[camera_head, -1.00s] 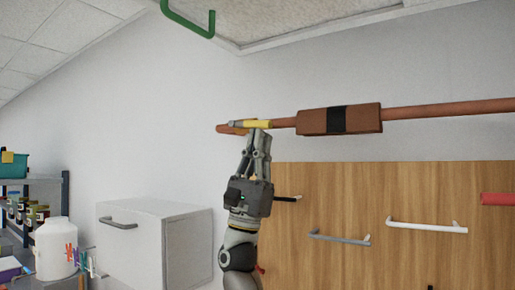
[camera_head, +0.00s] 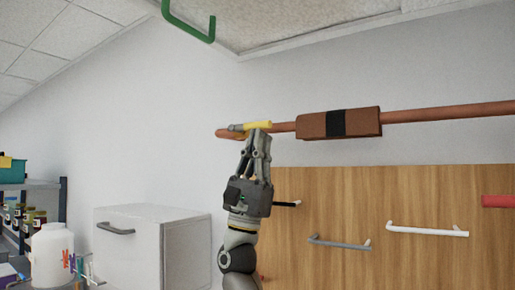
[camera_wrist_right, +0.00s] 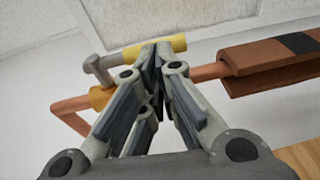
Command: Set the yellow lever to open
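The yellow lever (camera_head: 258,126) sits at the left end of a copper pipe, on a grey stem over a brass-coloured valve body (camera_wrist_right: 101,98). It lies nearly along the pipe, its free end pointing right. My right gripper (camera_head: 258,137) comes up from below with its fingertips at the lever. In the right wrist view the lever (camera_wrist_right: 172,43) passes at the tips of my right gripper (camera_wrist_right: 154,55). The fingers are drawn together; I see no clear grip around the lever, and contact is hard to tell. My left gripper is out of view.
The copper pipe (camera_head: 450,112) runs right along the wall, through a brown block (camera_head: 312,124). Below are wooden panels (camera_head: 340,190) with bar handles. A white cabinet (camera_head: 180,245) stands left, beside a shelf with jars. A green handle (camera_head: 188,24) hangs above.

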